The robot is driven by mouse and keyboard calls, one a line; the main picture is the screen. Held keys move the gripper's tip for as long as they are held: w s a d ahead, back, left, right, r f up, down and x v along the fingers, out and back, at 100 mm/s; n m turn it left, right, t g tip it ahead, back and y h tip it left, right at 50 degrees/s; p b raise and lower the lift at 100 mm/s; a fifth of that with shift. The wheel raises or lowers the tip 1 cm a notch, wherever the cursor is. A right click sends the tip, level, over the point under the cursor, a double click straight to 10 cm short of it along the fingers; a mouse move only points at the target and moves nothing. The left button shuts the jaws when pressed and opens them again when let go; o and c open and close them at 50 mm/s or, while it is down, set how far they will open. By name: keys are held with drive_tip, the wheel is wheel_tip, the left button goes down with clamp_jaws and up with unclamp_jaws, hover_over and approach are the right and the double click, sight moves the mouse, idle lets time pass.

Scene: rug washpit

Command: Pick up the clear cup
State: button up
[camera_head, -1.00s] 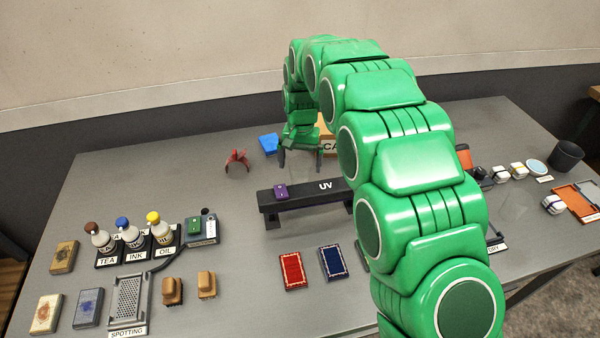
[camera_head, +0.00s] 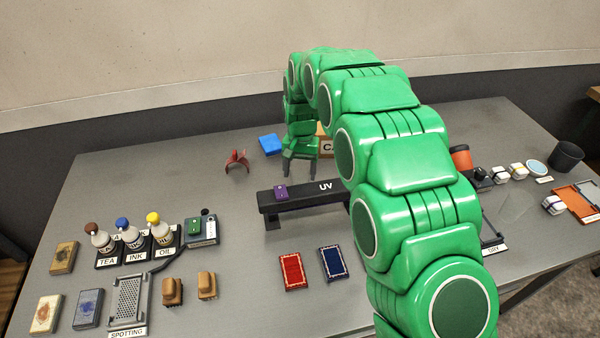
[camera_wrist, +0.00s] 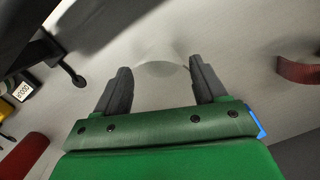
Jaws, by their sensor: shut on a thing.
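The clear cup (camera_wrist: 160,58) shows only as a faint, see-through rounded shape between the fingertips in the wrist view. My gripper (camera_wrist: 159,72) is shut on it, with one dark finger on each side and a wide gap between them. In the head view my gripper (camera_head: 300,172) points down at the table behind the black UV bar. The cup cannot be made out there. I cannot tell whether its base touches the table.
The UV bar (camera_head: 325,190) stands just in front of my gripper, with a purple block (camera_head: 281,191) on it. A red clip-like thing (camera_head: 237,162) and a blue block (camera_head: 270,144) lie to the left. A lettered box (camera_head: 327,147) is close behind, partly hidden by my arm.

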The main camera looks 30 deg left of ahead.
drive_tip(key=shift+r, duration=0.15)
drive_tip(key=r, duration=1)
drive_tip(key=shift+w+d, duration=0.15)
drive_tip(key=shift+w, duration=0.05)
drive_tip(key=w+d+r+m+y, duration=0.1)
drive_tip(key=w+d+r+m, duration=0.4)
drive_tip(key=m, duration=0.4)
drive_tip(key=w+d+r+m+y, duration=0.1)
drive_tip(key=w+d+r+m, duration=0.1)
drive_tip(key=d+r+m, duration=0.55)
drive_tip(key=w+a+f+m, duration=0.2)
drive_tip(key=w+a+f, duration=0.6)
drive_tip(key=w, duration=0.3)
drive_tip(key=shift+w+a+f+m+t, duration=0.15)
drive_tip(key=shift+a+f+m+t, duration=0.25)
drive_tip(key=shift+a, duration=0.2)
drive_tip(key=shift+w+f, duration=0.1)
drive_tip(key=shift+w+a+f, duration=0.2)
drive_tip(key=shift+f, duration=1.55)
